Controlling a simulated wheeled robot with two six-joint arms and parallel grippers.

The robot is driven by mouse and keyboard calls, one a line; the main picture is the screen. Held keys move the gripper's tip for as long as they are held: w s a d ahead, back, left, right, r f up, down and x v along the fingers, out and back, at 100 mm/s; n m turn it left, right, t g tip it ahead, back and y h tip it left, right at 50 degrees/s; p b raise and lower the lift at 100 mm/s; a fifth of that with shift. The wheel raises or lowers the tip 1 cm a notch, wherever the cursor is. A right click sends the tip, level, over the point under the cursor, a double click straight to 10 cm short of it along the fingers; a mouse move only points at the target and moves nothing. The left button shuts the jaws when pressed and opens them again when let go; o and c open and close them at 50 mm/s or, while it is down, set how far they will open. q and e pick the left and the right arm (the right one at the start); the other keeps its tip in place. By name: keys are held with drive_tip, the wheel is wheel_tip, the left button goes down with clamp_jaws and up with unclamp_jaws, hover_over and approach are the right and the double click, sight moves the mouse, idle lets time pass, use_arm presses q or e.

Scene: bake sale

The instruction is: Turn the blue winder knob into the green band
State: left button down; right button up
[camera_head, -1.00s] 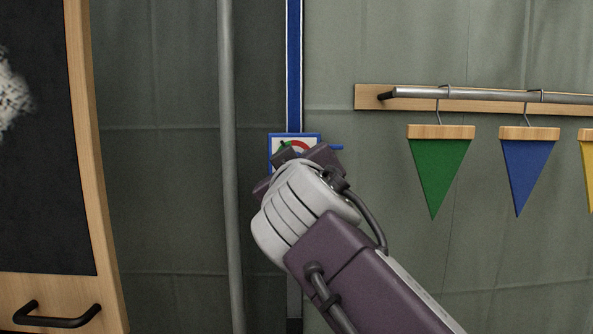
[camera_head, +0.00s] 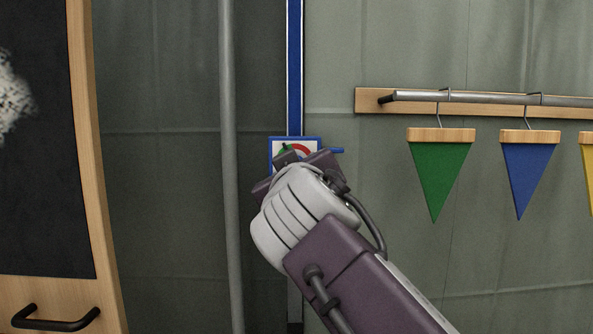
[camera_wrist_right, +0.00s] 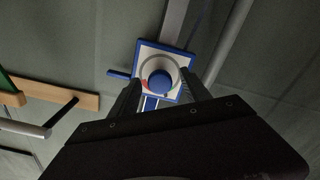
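The winder plate (camera_head: 273,142) is white with a blue border and is fixed at the blue vertical strip. Its dial shows a green patch (camera_head: 284,149) at the left and a red arc (camera_head: 301,147). The round blue winder knob (camera_wrist_right: 159,83) shows in the right wrist view, at the middle of the plate (camera_wrist_right: 149,52). My right gripper (camera_head: 303,160) covers the knob in the head view. In the wrist view, its open fingers (camera_wrist_right: 163,85) stand on either side of the knob; I cannot tell whether they touch it. The knob's pointing direction is unclear. My left gripper is out of view.
A grey vertical pole (camera_head: 229,180) stands left of the plate. A blue tab (camera_head: 337,150) sticks out at the plate's right. Further right, a rail (camera_head: 480,97) holds hanging pennants, including a green one (camera_head: 437,175). A framed blackboard (camera_head: 40,200) is at the left.

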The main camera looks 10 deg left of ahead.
drive_tip(key=b+v, duration=0.1)
drive_tip(key=v, duration=0.8)
